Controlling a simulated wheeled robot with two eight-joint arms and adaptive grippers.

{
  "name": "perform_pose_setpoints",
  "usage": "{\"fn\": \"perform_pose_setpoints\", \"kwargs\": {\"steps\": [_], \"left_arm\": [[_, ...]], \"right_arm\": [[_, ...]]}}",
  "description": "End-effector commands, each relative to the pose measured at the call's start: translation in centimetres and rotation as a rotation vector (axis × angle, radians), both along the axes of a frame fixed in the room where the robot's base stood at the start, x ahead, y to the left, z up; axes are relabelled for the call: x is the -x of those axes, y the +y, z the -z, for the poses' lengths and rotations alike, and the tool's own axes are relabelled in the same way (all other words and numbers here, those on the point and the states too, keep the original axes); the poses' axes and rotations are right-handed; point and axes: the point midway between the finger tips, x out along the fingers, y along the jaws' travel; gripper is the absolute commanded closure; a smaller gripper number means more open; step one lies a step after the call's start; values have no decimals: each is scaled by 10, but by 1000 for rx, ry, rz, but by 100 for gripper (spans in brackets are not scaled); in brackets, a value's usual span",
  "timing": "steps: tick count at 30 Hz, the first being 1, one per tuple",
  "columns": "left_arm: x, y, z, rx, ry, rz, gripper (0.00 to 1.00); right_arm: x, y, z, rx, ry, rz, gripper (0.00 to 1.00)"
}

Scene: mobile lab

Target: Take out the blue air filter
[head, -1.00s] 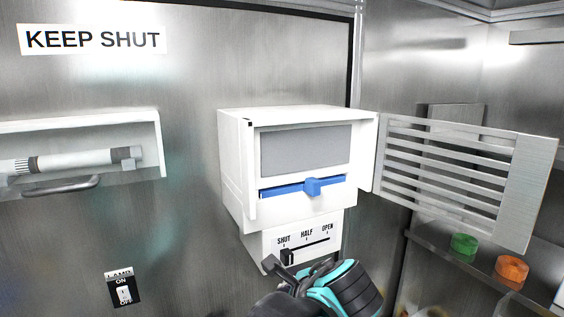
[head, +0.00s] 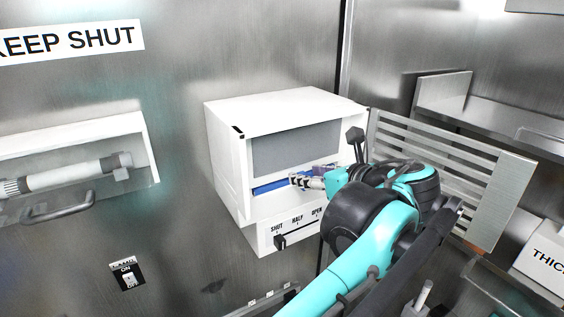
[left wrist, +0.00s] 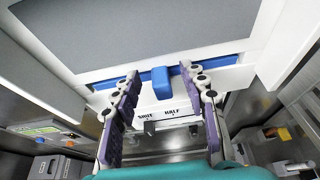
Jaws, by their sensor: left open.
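The blue air filter (head: 270,187) shows as a thin blue strip in the slot below the grey panel of the white wall unit (head: 228,150). My left gripper (head: 322,160) is in front of the unit and hides the strip's right part and its tab. In the left wrist view the blue filter (left wrist: 203,76) runs across the unit, with its blue tab (left wrist: 161,82) between the open fingers of my left gripper (left wrist: 160,80). The fingers stand apart on either side of the tab, and no grip on it shows. My right gripper is not in view.
The slatted grille door (head: 450,165) stands swung open to the right of the unit. A SHUT/HALF/OPEN slider (head: 281,241) sits below, at SHUT. A tube holder with a handle (head: 60,206) and a lamp switch (head: 128,277) are on the wall to the left.

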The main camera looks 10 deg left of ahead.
Motion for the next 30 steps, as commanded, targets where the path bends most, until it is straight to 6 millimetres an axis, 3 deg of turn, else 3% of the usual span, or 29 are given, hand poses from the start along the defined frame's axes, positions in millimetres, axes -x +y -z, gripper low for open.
{"fn": "perform_pose_setpoints", "kwargs": {"steps": [10, 15, 30], "left_arm": [[-8, 6, 5, 1, 0, 0, 57], [-8, 6, 5, 1, 0, 0, 100], [-8, 6, 2, 1, -1, 0, 100]], "right_arm": [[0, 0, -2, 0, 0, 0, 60], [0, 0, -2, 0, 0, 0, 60], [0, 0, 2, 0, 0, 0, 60]]}}
